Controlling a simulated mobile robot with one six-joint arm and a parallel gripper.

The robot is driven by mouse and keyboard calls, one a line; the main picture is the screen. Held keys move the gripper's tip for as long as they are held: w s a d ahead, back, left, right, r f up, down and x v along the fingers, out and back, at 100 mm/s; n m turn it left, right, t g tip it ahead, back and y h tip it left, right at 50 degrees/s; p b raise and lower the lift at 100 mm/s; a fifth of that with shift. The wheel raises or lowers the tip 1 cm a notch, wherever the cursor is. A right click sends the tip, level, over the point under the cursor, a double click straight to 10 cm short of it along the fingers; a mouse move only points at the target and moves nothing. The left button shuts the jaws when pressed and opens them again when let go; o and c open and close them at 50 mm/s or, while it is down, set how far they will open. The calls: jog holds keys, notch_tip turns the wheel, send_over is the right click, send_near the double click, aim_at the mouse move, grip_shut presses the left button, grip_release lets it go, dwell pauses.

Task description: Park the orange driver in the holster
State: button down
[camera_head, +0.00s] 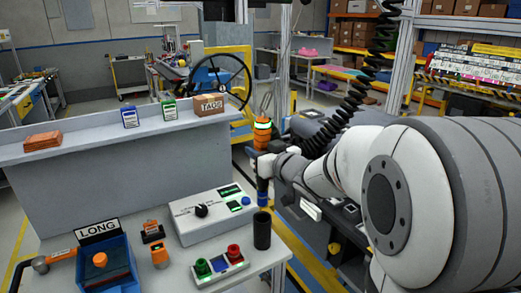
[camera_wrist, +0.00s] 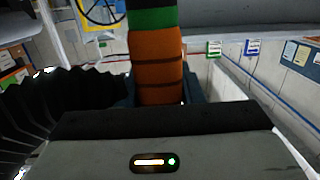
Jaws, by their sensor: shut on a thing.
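The orange driver (camera_head: 262,133), with a green band near its top, stands upright in my gripper (camera_head: 264,162). Its blue lower end (camera_head: 262,197) points down below the jaws. In the wrist view the orange body of the driver (camera_wrist: 158,75) fills the space at the jaws, with the green band above it. My gripper is shut on it. A dark open-topped cylinder, which looks like the holster (camera_head: 262,232), stands on the table's right side. In the head view the driver's lower end appears just above the cylinder's mouth; the exact gap and depth alignment are unclear.
A white control box (camera_head: 208,215) with a black knob is left of the cylinder. A red-and-green button panel (camera_head: 219,266) stands in front. A blue bin (camera_head: 108,270) labelled LONG and small orange tools (camera_head: 160,257) are further left. A grey shelf (camera_head: 130,148) runs behind.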

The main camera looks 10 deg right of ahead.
aim_at(265, 202)
jog(key=shift+f+b, duration=6.15)
jog(key=shift+f, duration=1.55)
jog(key=c, duration=0.9)
grip_release()
